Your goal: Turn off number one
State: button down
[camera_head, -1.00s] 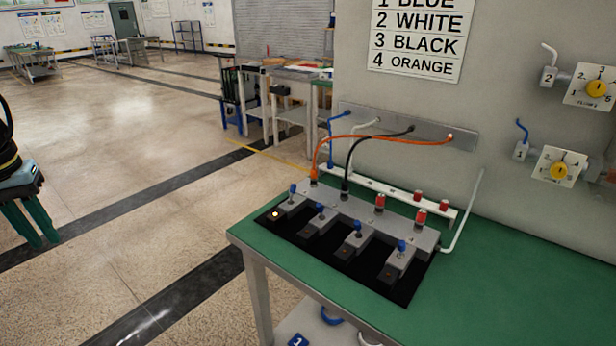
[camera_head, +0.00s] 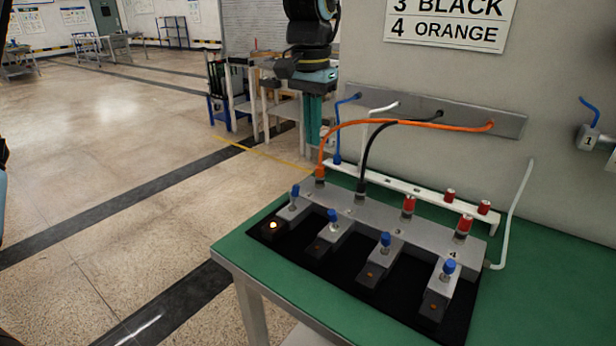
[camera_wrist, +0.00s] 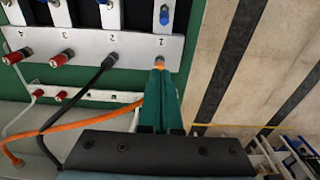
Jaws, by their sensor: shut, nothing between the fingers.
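A grey switch block (camera_head: 400,230) with several blue-tipped toggles lies on a black base on the green table. The leftmost toggle (camera_head: 295,191) stands by a lit lamp (camera_head: 273,226); the other lamps look dim. In the wrist view the blue toggle (camera_wrist: 164,14) is beyond the position marked 1. An orange hose (camera_head: 400,123) plugs into position 1 and a black hose (camera_head: 376,146) into position 2. My gripper (camera_head: 318,150) points down behind the block's left end, shut and empty. In the wrist view its teal fingers (camera_wrist: 158,76) are close to the orange plug; contact is unclear.
Red plugs (camera_head: 408,206) cap the other positions. A white rail (camera_head: 425,199) runs behind the block, with a blue hose (camera_head: 337,130) at its left end. A wall valve marked 1 (camera_head: 588,137) is at right. The lower sign (camera_head: 448,28) lists black and orange.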

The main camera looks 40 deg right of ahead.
aim_at(294, 196)
notch_tip(294, 196, down, 10)
jog(key=shift+w+d+r+p, duration=0.15)
jog(key=shift+r+p, duration=0.1)
jog(key=shift+p, duration=0.7)
jog(key=shift+s+a+r+p, duration=0.15)
jog(key=shift+a+p, duration=0.1)
jog(key=shift+a, duration=0.35)
jog(key=shift+s+a+r+p, duration=0.1)
jog(key=shift+s+a+p, duration=0.15)
jog(key=shift+a, duration=0.4)
jog(key=shift+s+a+r+p, duration=0.1)
jog(key=shift+a+p, duration=0.15)
jog(key=shift+a, duration=0.35)
